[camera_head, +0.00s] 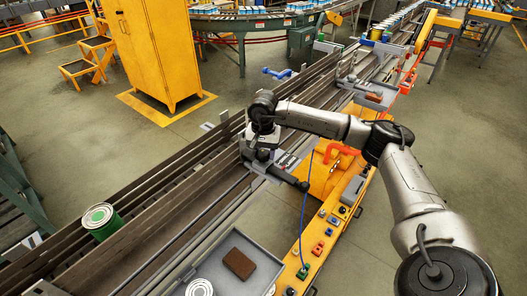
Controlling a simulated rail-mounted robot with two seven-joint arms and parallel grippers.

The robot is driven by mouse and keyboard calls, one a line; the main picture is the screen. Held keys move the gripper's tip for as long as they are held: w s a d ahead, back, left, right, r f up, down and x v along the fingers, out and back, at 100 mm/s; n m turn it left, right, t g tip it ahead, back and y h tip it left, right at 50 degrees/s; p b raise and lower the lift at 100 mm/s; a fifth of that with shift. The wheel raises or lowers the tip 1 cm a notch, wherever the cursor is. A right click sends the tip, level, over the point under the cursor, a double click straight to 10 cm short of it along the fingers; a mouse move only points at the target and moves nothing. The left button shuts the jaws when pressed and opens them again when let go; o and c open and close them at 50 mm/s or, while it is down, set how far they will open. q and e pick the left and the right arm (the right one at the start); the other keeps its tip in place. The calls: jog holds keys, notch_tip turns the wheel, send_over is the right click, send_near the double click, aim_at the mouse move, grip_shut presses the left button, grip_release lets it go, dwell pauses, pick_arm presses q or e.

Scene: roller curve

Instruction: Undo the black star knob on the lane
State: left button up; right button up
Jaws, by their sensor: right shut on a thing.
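My right arm reaches in from the lower right, and its wrist bends down over the near side of the dark lane (165,197). My right gripper (258,158) points down at a grey bracket plate (288,161) on the lane's edge. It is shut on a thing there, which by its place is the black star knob. The gripper and wrist hide the knob, so its star shape does not show. A dark rod with a black end (301,186) sticks out to the right just below the gripper. My left gripper is not in view.
A green can (103,225) stands on the lane at lower left. A grey tray (215,262) holds a brown block (239,264) and a white-lidded can (199,288). A yellow cart (325,225) with small coloured parts and a blue cable stands right of the gripper. A yellow cabinet (155,50) stands behind.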

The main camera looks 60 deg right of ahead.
aim_at(263, 152)
jog(key=shift+f, duration=0.1)
jog(key=o, duration=0.9)
jog(key=shift+a, duration=0.1)
jog(key=shift+r, duration=6.95)
